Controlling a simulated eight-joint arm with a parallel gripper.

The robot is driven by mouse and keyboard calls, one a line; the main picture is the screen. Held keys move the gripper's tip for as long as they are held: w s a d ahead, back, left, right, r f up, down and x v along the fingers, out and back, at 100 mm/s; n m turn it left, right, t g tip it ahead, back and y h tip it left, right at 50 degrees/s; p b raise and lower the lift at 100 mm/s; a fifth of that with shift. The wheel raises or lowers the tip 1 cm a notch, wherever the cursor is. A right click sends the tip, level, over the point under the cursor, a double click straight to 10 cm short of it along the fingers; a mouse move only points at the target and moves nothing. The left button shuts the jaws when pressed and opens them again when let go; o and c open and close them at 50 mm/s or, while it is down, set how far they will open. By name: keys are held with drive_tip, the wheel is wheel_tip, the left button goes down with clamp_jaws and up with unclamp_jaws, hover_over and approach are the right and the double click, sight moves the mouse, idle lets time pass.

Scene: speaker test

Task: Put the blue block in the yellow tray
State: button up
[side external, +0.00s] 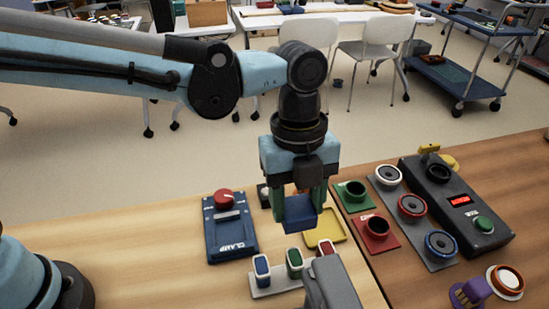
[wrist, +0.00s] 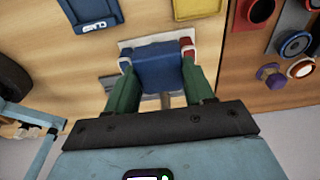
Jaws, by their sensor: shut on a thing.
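My gripper (side external: 298,207) is shut on the blue block (side external: 301,216), with one green finger on each side. The block is held in the air above the light wood table. The yellow tray (side external: 334,227) lies on the table behind the block in the side view, which hides part of it. In the wrist view the block (wrist: 157,68) sits between the green fingers, and the yellow tray (wrist: 198,8) is at the top edge, apart from the block. The tray's visible floor is empty.
A blue clamp box (side external: 229,232) with a red knob stands left of the tray. A plate of blue, green and red pieces (side external: 294,264) lies in front. Right, on darker wood, are green (side external: 352,194) and red (side external: 376,228) sockets, round speakers and a dark control box (side external: 455,205).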

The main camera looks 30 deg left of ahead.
drive_tip(key=w+d+f, duration=0.2)
drive_tip(key=w+f, duration=0.2)
drive_tip(key=w, duration=0.4)
drive_tip(key=shift+w+a+f, duration=0.1)
drive_tip(key=shift+f, duration=1.65)
drive_tip(key=shift+w+f, duration=0.1)
drive_tip(key=shift+f, duration=1.6)
drive_tip(key=shift+f, duration=0.2)
drive_tip(key=o, duration=1.2)
drive_tip(key=shift+r, duration=3.5)
